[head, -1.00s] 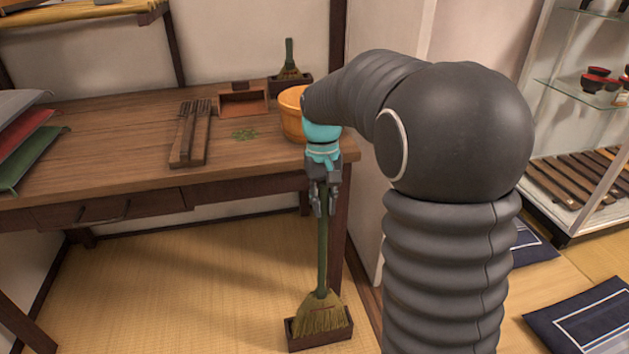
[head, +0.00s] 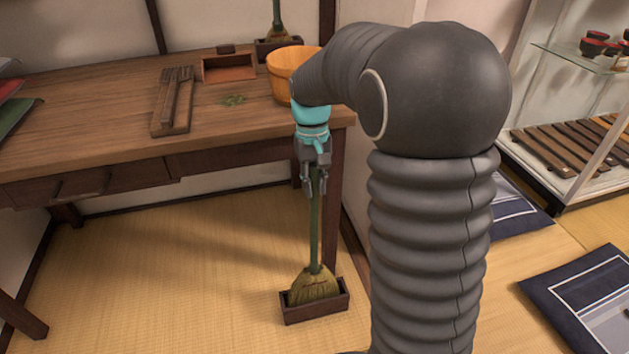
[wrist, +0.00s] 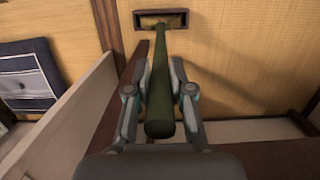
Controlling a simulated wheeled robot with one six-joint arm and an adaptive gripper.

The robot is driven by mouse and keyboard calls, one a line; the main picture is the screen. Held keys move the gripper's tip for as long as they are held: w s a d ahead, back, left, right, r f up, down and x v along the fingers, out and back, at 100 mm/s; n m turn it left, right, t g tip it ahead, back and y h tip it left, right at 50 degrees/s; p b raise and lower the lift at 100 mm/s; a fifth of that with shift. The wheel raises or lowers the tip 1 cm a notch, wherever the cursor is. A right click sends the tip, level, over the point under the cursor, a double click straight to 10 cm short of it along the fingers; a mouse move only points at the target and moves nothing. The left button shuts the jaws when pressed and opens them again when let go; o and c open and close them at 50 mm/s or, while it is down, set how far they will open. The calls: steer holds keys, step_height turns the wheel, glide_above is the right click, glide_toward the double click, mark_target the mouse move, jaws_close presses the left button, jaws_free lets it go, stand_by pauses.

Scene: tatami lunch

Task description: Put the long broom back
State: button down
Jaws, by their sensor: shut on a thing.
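The long broom (head: 315,284) has a green handle and a straw head. It stands upright with its head in a dark wooden holder box (head: 318,312) on the tatami floor, by the right table leg. My gripper (head: 313,190) is shut on the upper part of the handle, just in front of the table's edge. In the wrist view the handle (wrist: 162,95) runs between the two fingers toward the holder box (wrist: 141,24). The straw head is largely hidden there.
The wooden table (head: 100,125) carries an orange tub (head: 287,75), a small dustpan (head: 229,69), green bits (head: 234,100) and a short broom (head: 277,25) in its stand. A glass case (head: 570,140) and navy cushions (head: 590,300) are at the right. Floor left of the holder is clear.

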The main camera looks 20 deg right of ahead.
mark_target(315, 202)
steer(key=shift+f+b, duration=0.9)
steer(key=shift+f, duration=1.05)
steer(key=c, duration=0.9)
jaws_free()
steer(key=shift+c, duration=0.2)
